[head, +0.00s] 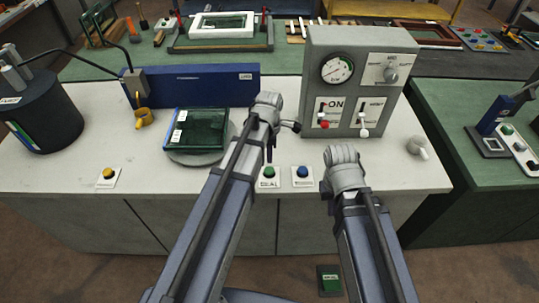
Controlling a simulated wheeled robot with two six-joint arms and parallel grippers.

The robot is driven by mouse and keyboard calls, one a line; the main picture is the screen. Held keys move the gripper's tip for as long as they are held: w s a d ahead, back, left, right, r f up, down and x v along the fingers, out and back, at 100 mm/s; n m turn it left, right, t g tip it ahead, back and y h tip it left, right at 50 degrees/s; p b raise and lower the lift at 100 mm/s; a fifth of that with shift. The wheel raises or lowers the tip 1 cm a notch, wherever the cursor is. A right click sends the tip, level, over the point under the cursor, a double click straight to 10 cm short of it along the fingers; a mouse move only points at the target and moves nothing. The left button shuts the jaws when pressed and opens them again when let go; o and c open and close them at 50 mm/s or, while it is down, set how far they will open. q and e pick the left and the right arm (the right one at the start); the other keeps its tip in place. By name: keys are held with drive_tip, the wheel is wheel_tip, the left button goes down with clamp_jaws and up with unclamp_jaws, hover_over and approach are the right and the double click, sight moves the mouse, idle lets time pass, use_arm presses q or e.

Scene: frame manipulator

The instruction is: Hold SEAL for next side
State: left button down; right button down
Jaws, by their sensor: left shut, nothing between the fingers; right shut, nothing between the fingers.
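Two push buttons stand at the bench's front edge: a green button (269,172) and a blue button (302,172), each on a white label too small to read, so I cannot tell which is SEAL. A dark green glazed unit (196,128) with white stickers lies on a round grey turntable (186,158). My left gripper (270,153) is shut and empty, pointing down just above or behind the green button; contact cannot be told. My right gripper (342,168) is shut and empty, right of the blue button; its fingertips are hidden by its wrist.
A grey control box (344,100) with gauge, knob and switches stands behind my grippers. A blue fence (205,82) runs behind the unit. A yellow button (107,174) is at left, a black drum (40,112) beyond it. A green pedal (329,280) is on the floor.

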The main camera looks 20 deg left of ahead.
sight(269, 170)
use_arm(q)
drive_tip(key=shift+f+b, duration=1.9)
drive_tip(key=shift+f, duration=0.5)
